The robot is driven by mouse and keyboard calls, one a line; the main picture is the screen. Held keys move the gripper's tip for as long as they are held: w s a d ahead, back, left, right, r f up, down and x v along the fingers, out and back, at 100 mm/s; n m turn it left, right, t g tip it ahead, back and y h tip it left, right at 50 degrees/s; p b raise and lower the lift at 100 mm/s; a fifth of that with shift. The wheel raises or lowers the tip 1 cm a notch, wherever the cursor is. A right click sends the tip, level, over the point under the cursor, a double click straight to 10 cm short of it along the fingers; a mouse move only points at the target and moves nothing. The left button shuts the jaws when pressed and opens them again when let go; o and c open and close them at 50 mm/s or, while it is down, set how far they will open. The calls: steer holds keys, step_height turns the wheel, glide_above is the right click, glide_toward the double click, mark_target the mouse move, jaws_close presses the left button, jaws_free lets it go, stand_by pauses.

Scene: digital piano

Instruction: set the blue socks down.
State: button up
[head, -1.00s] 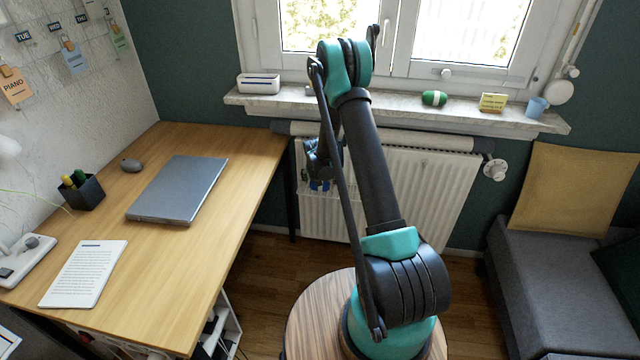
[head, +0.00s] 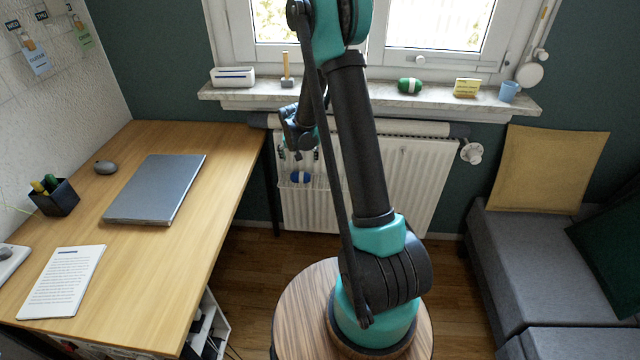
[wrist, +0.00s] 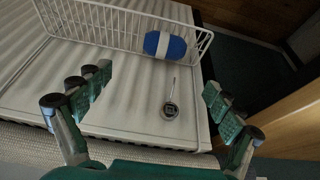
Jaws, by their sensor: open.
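The blue socks (head: 301,177), a rolled bundle with a white band, lie at one end of a white wire basket (head: 288,183) on the radiator front. In the wrist view the socks (wrist: 165,45) rest inside the basket (wrist: 110,25), by its end wires. My gripper (head: 300,145) is above the socks and apart from them in the head view. In the wrist view its two green-padded fingers (wrist: 158,95) are spread wide with nothing between them. Part of the basket is hidden behind my arm in the head view.
A desk (head: 215,170) with a laptop (head: 155,188) is at left, a grey sofa (head: 510,250) at right.

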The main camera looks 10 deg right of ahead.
steer(key=s+d+r, duration=0.2)
steer(key=s+r, duration=0.5)
steer(key=s, duration=0.1)
steer(key=s+d+r+n, duration=0.1)
steer(key=s, duration=1.3)
steer(key=s+d+r+n+y, duration=0.1)
steer(key=s+d+r+n, duration=0.1)
steer(key=s, duration=1.1)
steer(key=shift+s, duration=0.35)
